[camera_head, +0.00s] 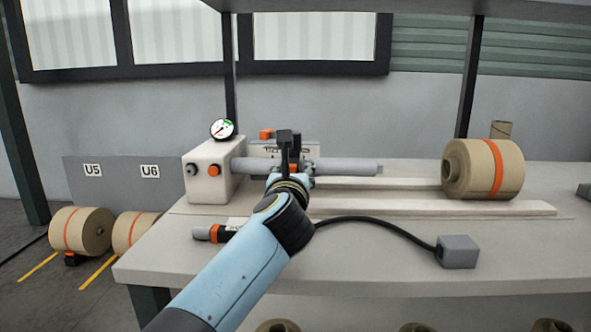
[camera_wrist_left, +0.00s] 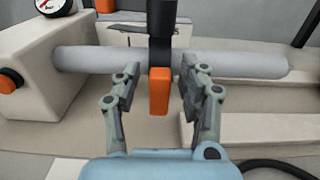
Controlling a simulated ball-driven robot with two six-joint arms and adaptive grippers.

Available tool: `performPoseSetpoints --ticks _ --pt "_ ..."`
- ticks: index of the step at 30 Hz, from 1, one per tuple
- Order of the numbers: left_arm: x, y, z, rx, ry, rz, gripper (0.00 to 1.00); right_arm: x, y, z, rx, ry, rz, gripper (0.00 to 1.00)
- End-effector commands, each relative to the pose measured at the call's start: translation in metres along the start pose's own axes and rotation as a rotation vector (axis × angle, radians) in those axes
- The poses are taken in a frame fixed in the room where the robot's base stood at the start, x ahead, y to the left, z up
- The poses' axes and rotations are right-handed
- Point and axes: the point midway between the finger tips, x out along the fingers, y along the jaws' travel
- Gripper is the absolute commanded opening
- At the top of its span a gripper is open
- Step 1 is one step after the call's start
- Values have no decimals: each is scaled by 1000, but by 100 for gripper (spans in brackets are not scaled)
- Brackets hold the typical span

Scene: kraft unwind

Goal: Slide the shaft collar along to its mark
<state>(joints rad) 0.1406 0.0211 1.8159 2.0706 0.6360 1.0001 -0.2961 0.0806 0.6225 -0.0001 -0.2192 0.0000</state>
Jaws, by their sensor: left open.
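The grey shaft (camera_head: 350,167) sticks out sideways from a pale machine block. It also shows in the left wrist view (camera_wrist_left: 235,65). There, a black collar-like piece (camera_wrist_left: 160,52) crosses the shaft near its middle, with an orange block (camera_wrist_left: 159,92) at its lower end. My left gripper (camera_wrist_left: 165,88) is open, one finger on each side of the orange block. I cannot tell whether either finger touches it. In the head view, my left gripper (camera_head: 290,170) is in front of the shaft and hides much of that spot. I cannot make out a mark. My right gripper is not in view.
The machine block (camera_head: 213,165) carries a gauge (camera_head: 222,129) and buttons. A brown roll (camera_head: 485,168) with an orange band lies on the bench at right. A grey box (camera_head: 457,251) trails a black cable.

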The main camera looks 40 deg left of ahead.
Motion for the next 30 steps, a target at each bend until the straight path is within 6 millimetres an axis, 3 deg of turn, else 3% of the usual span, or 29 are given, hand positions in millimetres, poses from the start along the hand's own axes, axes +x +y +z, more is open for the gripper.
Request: performPoseSetpoints --ticks 4,14,25,30 --pt "0 0 0 0 0 0 41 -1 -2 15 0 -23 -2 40" --pt "0 0 0 1 0 0 0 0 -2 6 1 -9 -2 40" --pt "0 0 0 1 0 0 0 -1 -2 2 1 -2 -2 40" --pt "0 25 4 8 -2 1 0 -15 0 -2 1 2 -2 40"
